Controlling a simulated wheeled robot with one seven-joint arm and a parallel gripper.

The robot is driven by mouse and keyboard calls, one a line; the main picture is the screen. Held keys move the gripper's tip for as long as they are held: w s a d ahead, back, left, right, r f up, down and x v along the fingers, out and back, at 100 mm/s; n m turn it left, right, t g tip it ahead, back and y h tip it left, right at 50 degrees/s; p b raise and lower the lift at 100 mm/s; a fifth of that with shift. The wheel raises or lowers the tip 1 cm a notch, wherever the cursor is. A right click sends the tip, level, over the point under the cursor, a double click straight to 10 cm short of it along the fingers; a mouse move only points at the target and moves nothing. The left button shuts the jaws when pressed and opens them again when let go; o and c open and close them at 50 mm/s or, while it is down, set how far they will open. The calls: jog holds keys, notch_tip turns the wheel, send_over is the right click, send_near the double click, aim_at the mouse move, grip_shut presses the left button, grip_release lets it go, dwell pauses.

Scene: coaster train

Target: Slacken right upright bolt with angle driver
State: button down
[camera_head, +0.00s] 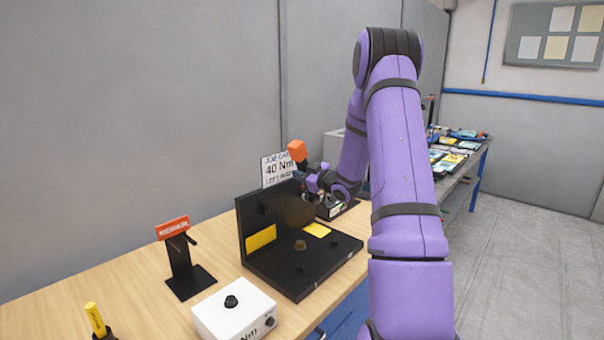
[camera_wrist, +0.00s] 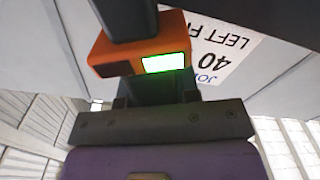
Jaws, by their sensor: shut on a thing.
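My gripper (camera_head: 316,181) is shut on the angle driver (camera_head: 297,150), an orange-headed tool with a black body. It holds the driver beside the right end of the black fixture's upright plate (camera_head: 282,208). In the wrist view the driver's orange housing (camera_wrist: 104,60) shows a lit green display, with black parts above and below. A dark bolt-like spot (camera_head: 262,210) shows faintly on the upright plate's left part. I cannot make out the right upright bolt or whether the driver touches it.
The fixture's base plate (camera_head: 290,283) carries several bolts and a yellow label. A black stand (camera_head: 181,262) with a red sign, a white box (camera_head: 234,315) with a black knob and a yellow-handled tool (camera_head: 95,318) stand left. A job card (camera_head: 277,170) reads 40 Nm.

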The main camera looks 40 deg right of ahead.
jog(key=shift+w+a+r, duration=0.1)
jog(key=shift+w+r, duration=0.1)
jog(key=shift+w, duration=0.65)
dwell(1.8)
jog(key=shift+s, duration=0.35)
dwell(1.8)
jog(key=shift+s+d+f, duration=0.1)
jog(key=shift+s+d, duration=0.05)
jog(key=shift+s, duration=0.95)
jog(key=shift+s+d, duration=0.1)
jog(key=shift+s, duration=0.95)
